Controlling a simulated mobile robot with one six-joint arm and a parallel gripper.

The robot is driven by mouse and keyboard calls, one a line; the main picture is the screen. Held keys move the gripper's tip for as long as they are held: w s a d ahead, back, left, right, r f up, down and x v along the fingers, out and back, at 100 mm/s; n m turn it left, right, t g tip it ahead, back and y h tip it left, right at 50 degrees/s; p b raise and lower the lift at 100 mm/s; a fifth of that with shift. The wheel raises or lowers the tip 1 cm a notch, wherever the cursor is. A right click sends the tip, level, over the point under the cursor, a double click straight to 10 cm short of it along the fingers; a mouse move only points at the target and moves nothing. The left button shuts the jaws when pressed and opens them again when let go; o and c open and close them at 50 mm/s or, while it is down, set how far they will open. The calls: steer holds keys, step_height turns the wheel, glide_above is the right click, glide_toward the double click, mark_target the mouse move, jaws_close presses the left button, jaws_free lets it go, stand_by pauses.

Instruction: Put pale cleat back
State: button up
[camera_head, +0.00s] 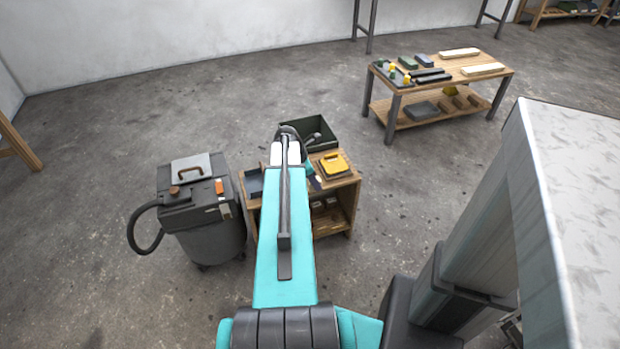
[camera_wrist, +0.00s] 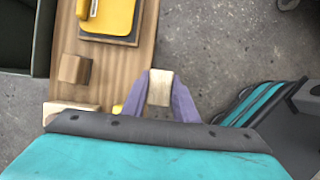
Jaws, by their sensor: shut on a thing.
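In the wrist view my gripper (camera_wrist: 160,92) has its two purple fingers shut on a small pale wooden block, the pale cleat (camera_wrist: 160,82). The cleat is held at the right edge of the wooden cart top (camera_wrist: 115,65), with grey floor showing beside it. I cannot tell its height above the cart. A browner wooden block (camera_wrist: 75,68) lies on the cart top to the left. Another pale block (camera_wrist: 68,108) is partly hidden by my arm. In the head view my arm covers much of the cart (camera_head: 340,182), and the held cleat cannot be made out.
A yellow item on a dark base (camera_head: 334,165) sits on the cart, also seen in the wrist view (camera_wrist: 108,15). A dark green bin (camera_head: 318,131) is at the cart's back. A grey vacuum (camera_head: 205,230) stands left. A workbench (camera_head: 450,72) stands further back right.

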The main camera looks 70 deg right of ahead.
steer(key=shift+w+d+f, duration=0.1)
steer(key=shift+w+d, duration=0.5)
steer(key=shift+d, duration=0.4)
steer(key=shift+w+d+f, duration=0.15)
steer(key=shift+w+d, duration=0.45)
steer(key=shift+d, duration=0.4)
steer(key=shift+w+d+f, duration=0.1)
steer(key=shift+w+d, duration=0.5)
steer(key=shift+d, duration=0.4)
steer(key=shift+f, duration=1.75)
steer(key=shift+f, duration=0.1)
steer(key=o, duration=1)
steer(key=shift+c, duration=0.2)
steer(key=v, duration=1.2)
steer(key=shift+s, duration=0.1)
